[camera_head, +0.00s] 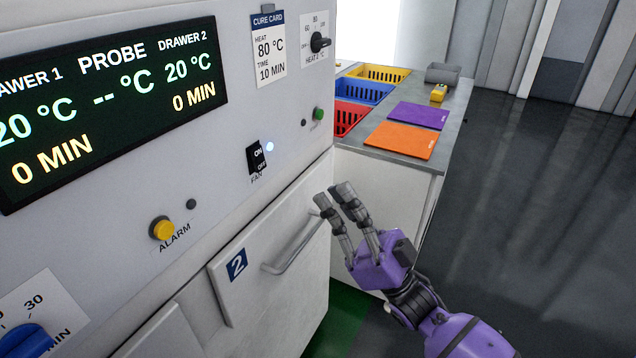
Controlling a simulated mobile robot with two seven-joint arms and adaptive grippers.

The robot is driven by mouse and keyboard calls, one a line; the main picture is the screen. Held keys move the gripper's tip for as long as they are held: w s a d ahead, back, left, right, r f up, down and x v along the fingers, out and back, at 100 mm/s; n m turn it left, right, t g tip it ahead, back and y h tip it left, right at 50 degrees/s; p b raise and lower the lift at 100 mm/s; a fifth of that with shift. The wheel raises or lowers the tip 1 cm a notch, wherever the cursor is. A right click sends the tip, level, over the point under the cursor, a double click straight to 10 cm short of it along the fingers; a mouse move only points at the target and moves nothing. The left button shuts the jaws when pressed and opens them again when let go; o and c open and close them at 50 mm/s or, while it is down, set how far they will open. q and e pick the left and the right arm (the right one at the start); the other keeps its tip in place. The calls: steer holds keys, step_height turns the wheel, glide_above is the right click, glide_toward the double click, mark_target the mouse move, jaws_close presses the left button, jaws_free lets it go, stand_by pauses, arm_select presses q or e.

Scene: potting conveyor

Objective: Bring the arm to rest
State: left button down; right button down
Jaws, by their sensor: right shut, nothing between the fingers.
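My right gripper (332,198), purple with grey fingers, is in front of the oven cabinet near the right end of the handle (298,247) of drawer 2 (262,290). Its fingers are shut and hold nothing. They point up and toward the cabinet front. I cannot tell whether they touch the handle. My right arm comes in from the lower right. My left gripper is not in this view.
The cabinet's display (110,105), alarm button (162,228), fan switch (256,157) and heat knob (320,42) face me. A counter (447,120) behind holds yellow, blue and red baskets, and purple (418,115) and orange (402,140) mats. Dark floor (540,200) is clear at right.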

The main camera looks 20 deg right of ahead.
steer(key=shift+s+d+f, duration=0.35)
steer(key=shift+s+d, duration=0.05)
steer(key=shift+s, duration=0.1)
